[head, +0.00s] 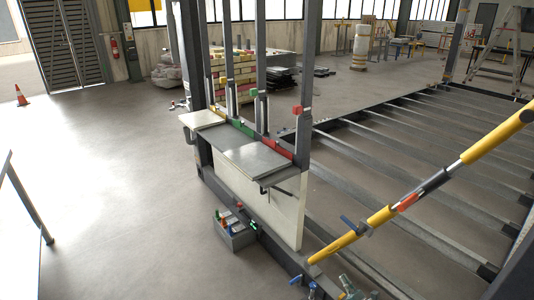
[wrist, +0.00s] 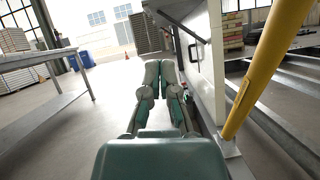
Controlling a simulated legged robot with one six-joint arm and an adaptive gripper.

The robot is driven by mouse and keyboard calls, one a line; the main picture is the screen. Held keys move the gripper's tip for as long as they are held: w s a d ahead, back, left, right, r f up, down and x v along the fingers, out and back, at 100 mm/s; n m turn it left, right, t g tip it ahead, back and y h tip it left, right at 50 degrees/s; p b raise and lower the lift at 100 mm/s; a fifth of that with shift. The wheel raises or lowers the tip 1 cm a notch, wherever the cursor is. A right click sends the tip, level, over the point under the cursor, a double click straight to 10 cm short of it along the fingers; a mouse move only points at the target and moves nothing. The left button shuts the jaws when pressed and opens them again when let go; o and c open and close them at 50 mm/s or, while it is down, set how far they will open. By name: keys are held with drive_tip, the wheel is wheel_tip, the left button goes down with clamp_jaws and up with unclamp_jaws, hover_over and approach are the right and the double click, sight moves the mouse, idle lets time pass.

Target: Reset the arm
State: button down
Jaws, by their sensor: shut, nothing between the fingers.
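My gripper (wrist: 160,68) shows in the middle of the wrist view, with its two grey-green fingers close together and nothing between them. It points out over open floor, to the left of a white panel (wrist: 204,70) and a yellow pole (wrist: 262,70). It does not seem to touch either one. In the head view I cannot clearly make out my gripper.
In the head view, a steel frame carries a metal shelf (head: 252,158) and a white panel (head: 262,205). A tool box (head: 236,238) sits low beside it. The yellow pole (head: 490,140) slants across the right. A table (wrist: 35,62) stands left in the wrist view. The floor on the left is mostly clear.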

drive_tip(key=w+a+r+n+g+y, duration=0.1)
drive_tip(key=a+r+n+g, duration=0.35)
drive_tip(key=r, duration=0.45)
drive_tip(key=w+a+r+n+g+y, duration=0.15)
drive_tip(key=a+r+n+g, duration=0.3)
drive_tip(key=r, duration=0.45)
drive_tip(key=w+a+r+n+g+y, duration=0.15)
drive_tip(key=a+r+n+g, duration=0.3)
drive_tip(key=r, duration=0.45)
drive_tip(key=s+a+r+n+g+h, duration=0.2)
drive_tip(key=s+a+r+n+g, duration=0.3)
drive_tip(key=r, duration=0.4)
drive_tip(key=s+a+r+n+h, duration=0.1)
drive_tip(key=s+r+n+h, duration=0.3)
drive_tip(key=s, duration=0.6)
drive_tip(key=s+r+n+h, duration=0.25)
drive_tip(key=s+r, duration=0.35)
drive_tip(key=s, duration=0.3)
drive_tip(key=s+d+r+n+t+h, duration=0.1)
drive_tip(key=s+d+n+t+h, duration=0.1)
drive_tip(key=s, duration=0.7)
drive_tip(key=s+d+n+t+h, duration=0.2)
drive_tip(key=s+d+n+h, duration=0.1)
drive_tip(key=s, duration=0.6)
drive_tip(key=shift+d+r+n+h, duration=0.35)
drive_tip(key=shift+n+h, duration=0.45)
drive_tip(key=shift+h, duration=0.45)
